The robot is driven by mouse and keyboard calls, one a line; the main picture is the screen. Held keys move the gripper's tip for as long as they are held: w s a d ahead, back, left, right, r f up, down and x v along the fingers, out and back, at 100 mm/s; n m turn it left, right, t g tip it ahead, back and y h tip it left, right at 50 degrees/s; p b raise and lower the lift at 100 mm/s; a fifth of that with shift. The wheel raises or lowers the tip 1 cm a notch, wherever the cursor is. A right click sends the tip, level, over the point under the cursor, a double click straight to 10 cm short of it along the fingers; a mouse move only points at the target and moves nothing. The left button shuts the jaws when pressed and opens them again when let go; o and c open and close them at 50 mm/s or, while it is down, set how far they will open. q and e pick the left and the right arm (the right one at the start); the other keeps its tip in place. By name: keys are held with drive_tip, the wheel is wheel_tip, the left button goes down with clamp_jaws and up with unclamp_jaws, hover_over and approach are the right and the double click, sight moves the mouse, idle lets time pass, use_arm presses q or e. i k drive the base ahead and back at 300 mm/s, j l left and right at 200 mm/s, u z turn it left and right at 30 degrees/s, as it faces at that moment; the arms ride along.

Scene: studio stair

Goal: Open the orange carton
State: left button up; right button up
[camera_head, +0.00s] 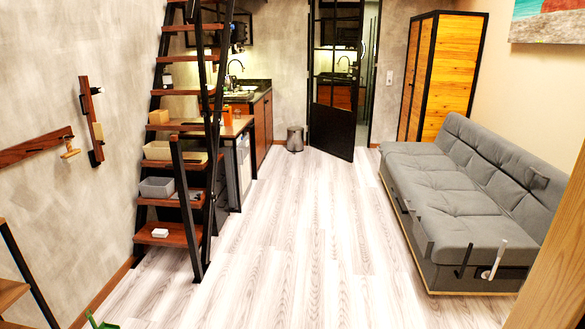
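Neither of my grippers is in view.
The steep staircase (163,202) holds a grey bin (157,188) and a small white item (160,233). A grey sofa (445,200) lines the right. A black-framed door (331,130) stands at the back beside a wooden cabinet (447,75). The wooden floor (300,230) between is clear.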

sight(228, 118)
drive_tip(key=i+z, duration=0.2)
drive_tip(key=i, duration=4.55)
drive_tip(key=i+u, duration=0.15)
drive_tip(key=i, duration=0.35)
drive_tip(key=i+u, duration=0.2)
drive_tip(key=i, duration=0.3)
drive_tip(key=i+l+u, duration=0.15)
drive_tip(key=i, duration=0.35)
drive_tip(key=i+l+u, duration=0.15)
drive_tip(key=i, duration=0.35)
